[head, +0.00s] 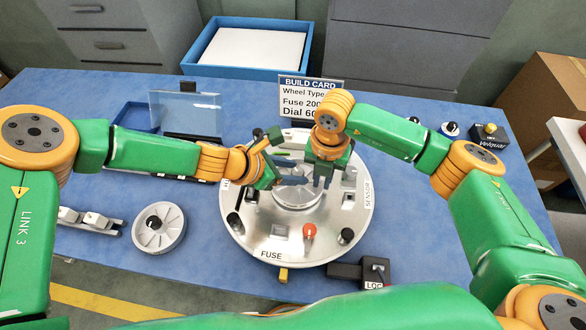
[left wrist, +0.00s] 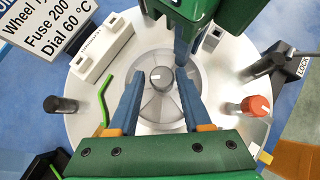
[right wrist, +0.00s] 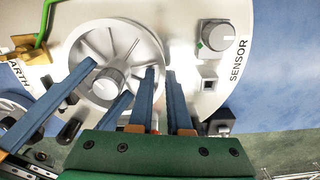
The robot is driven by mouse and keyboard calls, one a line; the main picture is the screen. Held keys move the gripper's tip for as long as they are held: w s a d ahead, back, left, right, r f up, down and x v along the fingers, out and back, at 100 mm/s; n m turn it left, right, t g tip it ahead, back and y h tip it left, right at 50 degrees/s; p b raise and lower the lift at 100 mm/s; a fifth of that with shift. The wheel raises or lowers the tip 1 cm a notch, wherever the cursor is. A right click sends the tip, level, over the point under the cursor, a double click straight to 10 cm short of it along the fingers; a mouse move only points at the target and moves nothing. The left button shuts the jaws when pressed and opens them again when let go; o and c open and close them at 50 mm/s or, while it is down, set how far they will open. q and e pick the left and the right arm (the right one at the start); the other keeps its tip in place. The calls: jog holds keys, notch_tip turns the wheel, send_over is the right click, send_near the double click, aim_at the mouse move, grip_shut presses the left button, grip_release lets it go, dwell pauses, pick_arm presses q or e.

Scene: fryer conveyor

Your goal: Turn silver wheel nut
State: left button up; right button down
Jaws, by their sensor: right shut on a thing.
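The silver wheel (head: 298,203) sits at the centre of a round metal plate (head: 330,247). Its nut, a grey hub knob with a white mark, shows in the left wrist view (left wrist: 160,77) and right wrist view (right wrist: 108,82). My left gripper (left wrist: 160,73) is open, its blue fingertips on either side of the nut with visible gaps. My right gripper (right wrist: 160,70) is nearly closed at the wheel's rim, on the sensor side. The rim appears between its fingers; the exact contact is hidden. In the head view the arms partly cover the nut.
A second wheel (head: 160,228) lies left. A build card (head: 310,97) stands behind. A lock box (head: 362,272) is at front right.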

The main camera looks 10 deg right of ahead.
pick_arm(q)
jog(key=v, duration=0.7)
jog(key=shift+r, duration=0.2)
jog(key=shift+a, duration=0.1)
pick_arm(e)
jog(key=c, duration=0.9)
grip_release()
jog(key=shift+o, duration=0.6)
jog(key=shift+s, duration=0.1)
jog(key=shift+r, duration=0.1)
